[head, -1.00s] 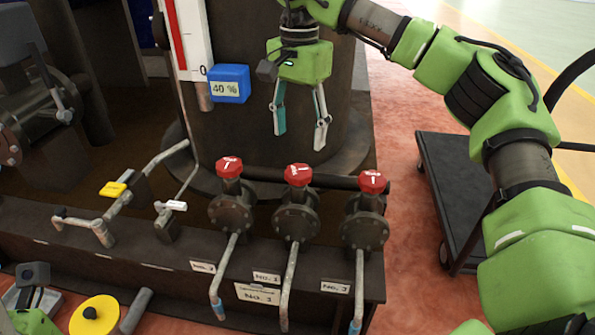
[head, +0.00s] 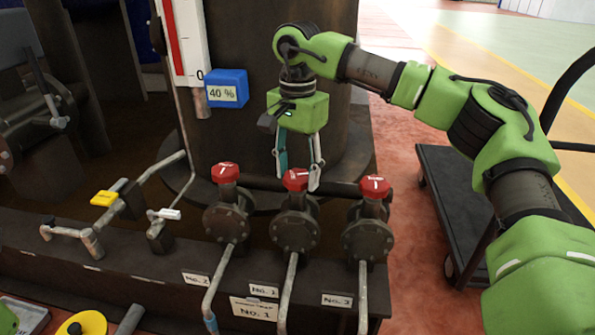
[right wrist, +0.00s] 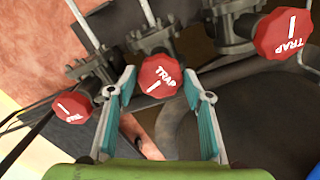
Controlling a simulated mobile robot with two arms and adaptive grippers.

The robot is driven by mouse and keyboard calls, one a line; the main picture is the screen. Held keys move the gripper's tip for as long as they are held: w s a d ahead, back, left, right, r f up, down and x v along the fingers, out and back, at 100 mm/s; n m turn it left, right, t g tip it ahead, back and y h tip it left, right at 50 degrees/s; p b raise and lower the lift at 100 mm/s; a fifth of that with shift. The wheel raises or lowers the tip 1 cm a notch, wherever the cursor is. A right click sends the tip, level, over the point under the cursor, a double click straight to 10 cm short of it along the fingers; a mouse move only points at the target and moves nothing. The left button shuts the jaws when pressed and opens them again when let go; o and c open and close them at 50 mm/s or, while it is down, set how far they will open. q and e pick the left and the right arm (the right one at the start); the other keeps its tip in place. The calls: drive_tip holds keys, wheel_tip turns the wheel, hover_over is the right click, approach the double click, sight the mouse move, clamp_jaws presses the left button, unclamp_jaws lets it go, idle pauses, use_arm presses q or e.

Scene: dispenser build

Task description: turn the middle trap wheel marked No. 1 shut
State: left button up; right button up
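The middle red trap wheel (head: 294,181) sits on a dark valve, with a No. 1 label (head: 264,290) below it. In the right wrist view this wheel (right wrist: 160,76) shows white TRAP lettering and a white bar. My right gripper (head: 298,181) points down over it. Its fingers are open, one on each side of the wheel; the right wrist view shows gaps between them and the rim. Only a green sliver of my left arm shows at the lower left corner; its fingers are out of sight.
Similar red wheels stand to the left (head: 226,173) and right (head: 375,187), close to the middle one. A large dark tank (head: 270,60) rises behind. A blue 40 % block (head: 227,88) is at the tank's left. A black cart (head: 455,210) stands right.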

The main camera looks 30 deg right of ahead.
drive_tip(key=c, duration=0.5)
